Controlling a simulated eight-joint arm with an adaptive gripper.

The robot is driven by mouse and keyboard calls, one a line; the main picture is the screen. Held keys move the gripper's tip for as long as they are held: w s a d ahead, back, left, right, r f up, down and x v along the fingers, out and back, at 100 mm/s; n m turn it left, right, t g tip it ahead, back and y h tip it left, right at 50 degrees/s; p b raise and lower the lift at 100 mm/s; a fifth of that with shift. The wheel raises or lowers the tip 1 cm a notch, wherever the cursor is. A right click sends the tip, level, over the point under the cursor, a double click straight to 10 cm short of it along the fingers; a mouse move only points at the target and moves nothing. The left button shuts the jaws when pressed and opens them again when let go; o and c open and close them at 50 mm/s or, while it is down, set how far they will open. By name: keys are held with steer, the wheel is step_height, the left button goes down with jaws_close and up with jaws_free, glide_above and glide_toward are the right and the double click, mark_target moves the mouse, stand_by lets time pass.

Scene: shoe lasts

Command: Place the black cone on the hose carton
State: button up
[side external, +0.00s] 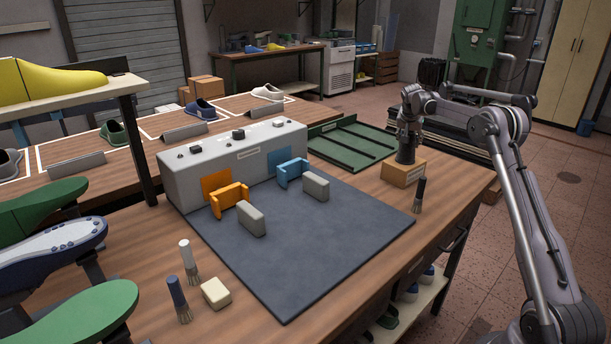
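The hose carton seems to be the small brown cardboard box (402,175) on the right part of the bench, beside the dark mat. The black cone (406,153) is upright at the top of this carton. Its base looks to be on or very close to the carton's top face. My gripper (409,135) points down from above and its fingers are at the cone's upper part. The fingers are small and dark against the cone, so I cannot tell whether they grip it or stand open around it. The cone's tip is hidden by the gripper.
A dark-handled brush (419,195) stands just in front of the carton. The dark mat (300,265) has a wide bare front area. A grey control box (235,165) and a green ribbed tray (350,143) are behind. Orange (229,195) and blue (291,172) holders stand on the mat.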

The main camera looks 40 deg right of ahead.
steer(key=shift+o, duration=1.1)
steer(key=shift+r, duration=0.15)
steer(key=v, duration=1.2)
steer(key=s+a+r+n+t+y, duration=0.1)
steer(key=a+r+n+t, duration=0.2)
steer(key=a, duration=1.1)
steer(key=s+a+f+n+y, duration=0.25)
steer(key=s+a, duration=0.35)
steer(key=a, duration=0.4)
steer(key=s+a+f+n+y, duration=0.1)
steer(key=s+a+n, duration=0.35)
steer(key=a, duration=0.55)
steer(key=s+a+f+n+t+y, duration=0.1)
steer(key=s+a+f+n, duration=0.2)
steer(key=s+a+f, duration=0.5)
steer(key=s+a, duration=0.1)
steer(key=s, duration=0.1)
steer(key=shift+s+a+n+t+y, duration=0.3)
steer(key=shift+a+n+t+y, duration=0.05)
steer(key=shift+a+n+t, duration=0.05)
